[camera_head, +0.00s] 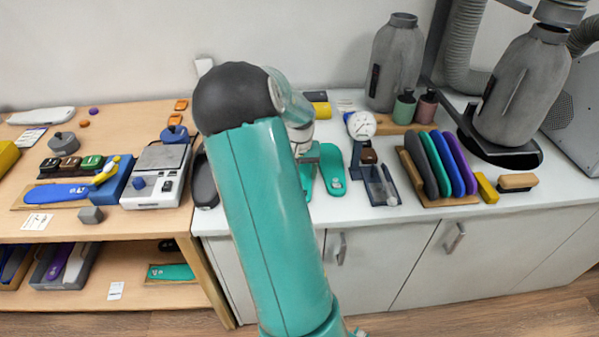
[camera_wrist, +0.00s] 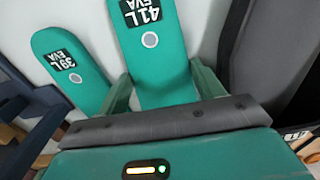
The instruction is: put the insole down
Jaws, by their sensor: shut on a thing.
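My gripper (camera_wrist: 163,86) is shut on a teal insole (camera_wrist: 152,48) marked "41 L EVA", with one finger at each side edge. The held insole is over the white counter; I cannot tell whether it touches the surface. In the head view my arm hides most of my gripper (camera_head: 311,153) and most of the held insole (camera_head: 307,180). A second teal insole (camera_wrist: 72,70), its mark reading 39 and EVA, lies on the counter beside the held one. It also shows right of my gripper in the head view (camera_head: 332,170).
A navy tray (camera_head: 381,186) and a dial gauge (camera_head: 361,125) stand right of the insoles. A rack of coloured insoles (camera_head: 440,165) is further right. A dark flat piece (camera_head: 205,180) lies at the counter's left end. A wooden table (camera_head: 110,225) adjoins on the left.

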